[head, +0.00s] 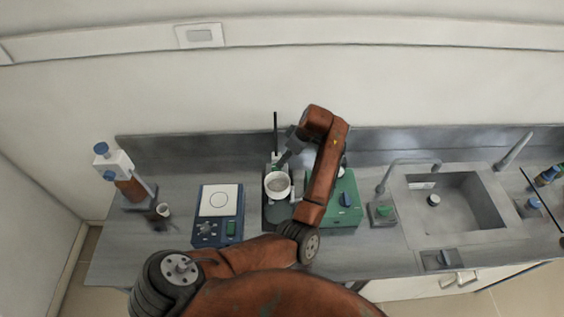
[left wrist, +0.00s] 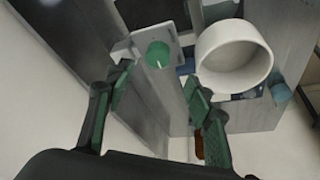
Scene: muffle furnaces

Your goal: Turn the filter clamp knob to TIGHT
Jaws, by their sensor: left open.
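A round green knob (left wrist: 158,54) with a pale mark sits on a light plate in the left wrist view. It lies just beyond the gap between my fingertips. I cannot read any label by it. A white round cup (left wrist: 235,60) is beside the knob, and it also shows in the head view (head: 278,185) on a dark stand. My left gripper (left wrist: 157,82) is open and empty, its green-padded fingers spread toward the knob. In the head view my left gripper (head: 285,158) is behind the cup, and it mostly hides the knob there. My right gripper is not in view.
A green box (head: 345,215) with a blue knob stands right of the cup, partly behind my arm. A blue device (head: 208,232) with a white plate is left. A thin dark rod (head: 275,130) rises near my gripper. A sink (head: 460,205) is at right.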

